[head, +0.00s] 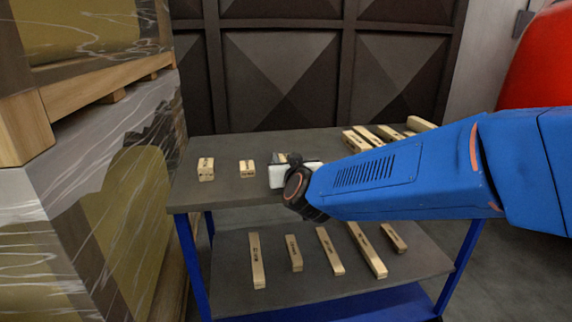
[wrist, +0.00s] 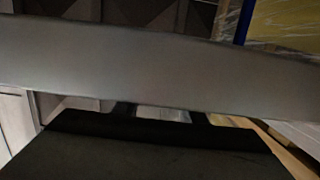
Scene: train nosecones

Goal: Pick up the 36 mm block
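Several pale wooden blocks with dark printed marks lie on a cart; the marks are too small to read, so I cannot tell which is the 36 mm one. On the top shelf stand a short block (head: 206,170) at the left and a smaller block (head: 247,168) to its right. My gripper (head: 290,174) is at the middle of the top shelf, right of these two. A brownish bit (head: 281,158) shows just behind it, mostly hidden.
Several long blocks (head: 372,137) lie at the back right of the top shelf (head: 235,190). Several more (head: 329,251) lie on the lower shelf (head: 225,285). A wrapped pallet stack (head: 85,205) stands close on the left. A dark panelled wall (head: 280,75) is behind.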

